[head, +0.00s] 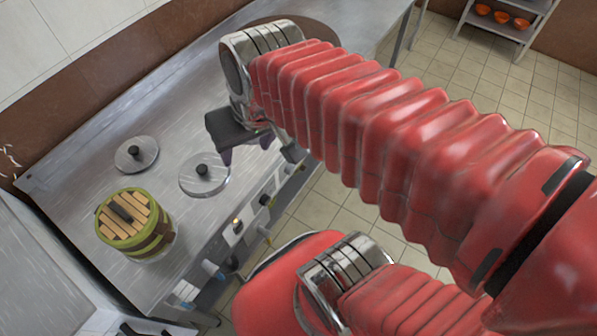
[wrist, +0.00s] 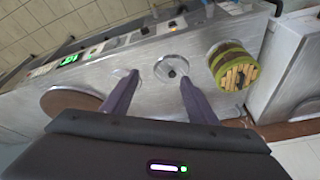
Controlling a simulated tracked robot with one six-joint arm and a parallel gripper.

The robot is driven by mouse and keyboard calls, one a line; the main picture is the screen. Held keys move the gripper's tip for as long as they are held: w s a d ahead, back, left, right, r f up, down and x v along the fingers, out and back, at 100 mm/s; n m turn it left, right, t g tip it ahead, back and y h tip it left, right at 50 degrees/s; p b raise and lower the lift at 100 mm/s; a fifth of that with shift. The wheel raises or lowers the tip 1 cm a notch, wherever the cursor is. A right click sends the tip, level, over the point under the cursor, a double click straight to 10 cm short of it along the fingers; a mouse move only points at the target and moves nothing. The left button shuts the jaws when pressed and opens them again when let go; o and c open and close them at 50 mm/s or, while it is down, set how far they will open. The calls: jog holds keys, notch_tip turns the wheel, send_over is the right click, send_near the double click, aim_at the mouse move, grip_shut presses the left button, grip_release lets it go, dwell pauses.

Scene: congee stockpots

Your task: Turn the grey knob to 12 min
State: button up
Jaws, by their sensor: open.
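The stove's front panel (head: 283,178) runs along the counter's front edge in the head view, with several small dark knobs and a small yellow light. I cannot tell which knob is the grey one, and no 12 min mark is readable. In the wrist view the panel (wrist: 100,52) crosses the upper part, with small controls and a lit green display (wrist: 68,60). My gripper (head: 246,150) is open and empty above the countertop, apart from the panel. Its two dark purple fingers also show in the wrist view (wrist: 158,78). My red arm hides part of the panel and counter.
Two round metal lids with black knobs, one at the back (head: 137,153) and one nearer (head: 204,180), sit in the steel counter (head: 75,180). A green-banded wooden-lidded tub (head: 160,238) stands at the left. A brown round surface (wrist: 62,103) lies left of my fingers in the wrist view.

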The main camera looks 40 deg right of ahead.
jog(key=w+d+f+m+y, duration=0.2)
jog(key=d+f+m+y, duration=0.25)
jog(key=f, duration=0.25)
jog(key=w+d+f+m+g+y, duration=0.1)
jog(key=d+f+m+y, duration=0.3)
jog(key=f, duration=0.3)
jog(key=w+d+f+m+y, duration=0.2)
jog(key=d+f+m, duration=0.2)
jog(key=f+m, duration=0.25)
jog(key=s+d+f+m+t, duration=0.2)
jog(key=d+f+m+t, duration=0.55)
jog(key=f, duration=0.35)
jog(key=m+t+h, duration=0.5)
jog(key=m+t, duration=0.2)
jog(key=m, duration=0.1)
send_near(293, 171)
jog(key=v, duration=0.5)
jog(key=shift+s+d+r+g, duration=0.15)
jog(key=shift+d+r+g, duration=0.1)
jog(key=shift+x, duration=6.95)
